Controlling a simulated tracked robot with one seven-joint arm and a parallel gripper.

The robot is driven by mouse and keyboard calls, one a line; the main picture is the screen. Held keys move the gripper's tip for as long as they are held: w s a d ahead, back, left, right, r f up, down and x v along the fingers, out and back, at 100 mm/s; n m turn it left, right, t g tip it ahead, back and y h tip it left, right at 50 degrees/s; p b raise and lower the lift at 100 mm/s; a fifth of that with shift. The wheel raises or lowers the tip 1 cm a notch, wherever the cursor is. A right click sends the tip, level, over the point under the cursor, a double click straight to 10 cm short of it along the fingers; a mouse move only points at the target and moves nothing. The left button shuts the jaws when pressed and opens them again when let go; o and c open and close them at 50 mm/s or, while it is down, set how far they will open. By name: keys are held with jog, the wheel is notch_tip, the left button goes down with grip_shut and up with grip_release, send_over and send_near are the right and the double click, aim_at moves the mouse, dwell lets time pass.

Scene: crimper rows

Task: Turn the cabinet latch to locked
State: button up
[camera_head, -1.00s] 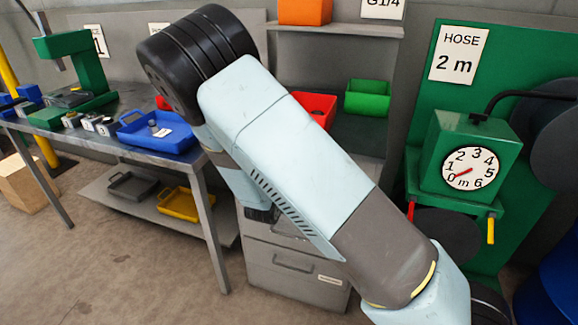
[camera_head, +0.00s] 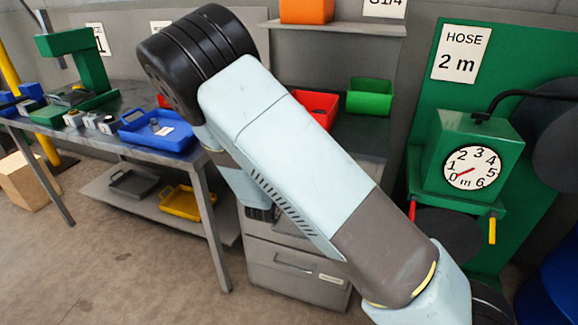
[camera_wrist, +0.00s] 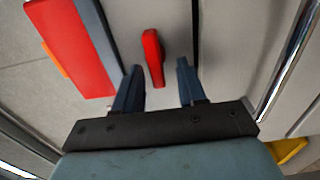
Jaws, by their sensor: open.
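A red latch handle (camera_wrist: 153,58) stands out from a pale grey panel (camera_wrist: 225,40) in the wrist view, its long side running up and down the picture. My gripper (camera_wrist: 159,74) is open, with one dark finger on each side of the handle. The left finger looks nearer to it, and gaps show on both sides. In the head view the grey cabinet (camera_head: 296,289) with drawers stands behind my arm. My arm hides the latch and most of my gripper there.
A metal bench (camera_head: 105,138) with a blue tray (camera_head: 158,142) stands left of the cabinet, a yellow tray (camera_head: 181,203) on its lower shelf. A green hose station (camera_head: 468,150) stands right. A red panel (camera_wrist: 72,45) lies left in the wrist view.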

jog(key=v, duration=1.3)
jog(key=shift+s, duration=0.4)
jog(key=shift+w, duration=0.1)
